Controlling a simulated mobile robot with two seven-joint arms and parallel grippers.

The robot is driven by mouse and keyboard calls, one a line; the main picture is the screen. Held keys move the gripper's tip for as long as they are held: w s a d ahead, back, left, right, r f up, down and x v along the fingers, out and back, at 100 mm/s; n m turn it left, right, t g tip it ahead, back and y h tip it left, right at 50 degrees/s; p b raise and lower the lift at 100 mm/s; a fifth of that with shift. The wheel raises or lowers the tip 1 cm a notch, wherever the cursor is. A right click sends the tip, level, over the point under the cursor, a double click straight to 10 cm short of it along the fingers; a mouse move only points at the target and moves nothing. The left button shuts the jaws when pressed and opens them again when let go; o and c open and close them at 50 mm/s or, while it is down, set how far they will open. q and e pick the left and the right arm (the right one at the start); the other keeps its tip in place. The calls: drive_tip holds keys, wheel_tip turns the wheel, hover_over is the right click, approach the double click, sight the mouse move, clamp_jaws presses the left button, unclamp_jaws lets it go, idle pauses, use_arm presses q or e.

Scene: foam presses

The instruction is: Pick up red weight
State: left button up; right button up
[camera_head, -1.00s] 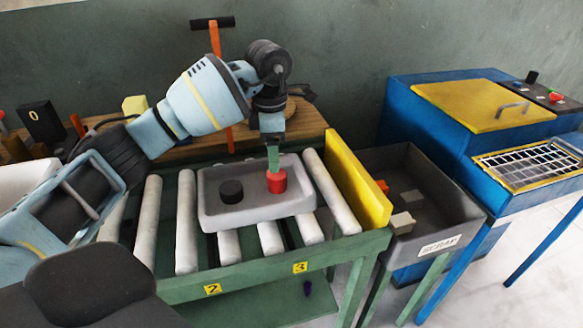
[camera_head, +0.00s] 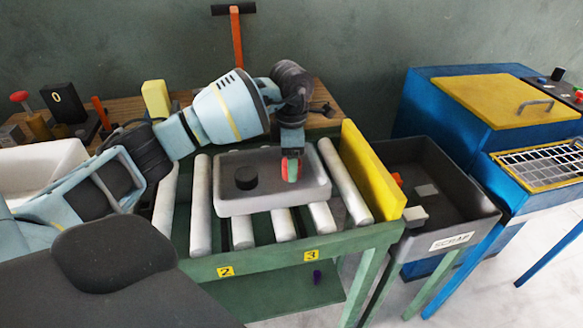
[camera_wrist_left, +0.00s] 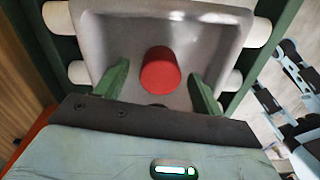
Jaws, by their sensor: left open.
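The red weight (camera_wrist_left: 160,70) is a short cylinder in the grey tray (camera_head: 240,204). My left gripper (camera_wrist_left: 158,80) is open, with one green finger on each side of the weight in the left wrist view. Both fingers appear apart from it there. In the head view my left gripper (camera_head: 291,172) points down over the right part of the tray. It hides much of the red weight, which shows only in part around the finger. A black weight (camera_head: 246,178) stands in the tray to the left. My right gripper is not in view.
The tray lies on rollers (camera_head: 201,210) of a green conveyor frame. A yellow plate (camera_head: 372,170) stands at the conveyor's right end. Beyond it is a grey scrap bin (camera_head: 470,212) with several pieces. A wooden bench (camera_head: 190,98) with tools runs behind.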

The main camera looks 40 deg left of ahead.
use_arm(q)
drive_tip(key=shift+f, duration=0.75)
drive_tip(key=shift+c, duration=0.2)
clamp_jaws()
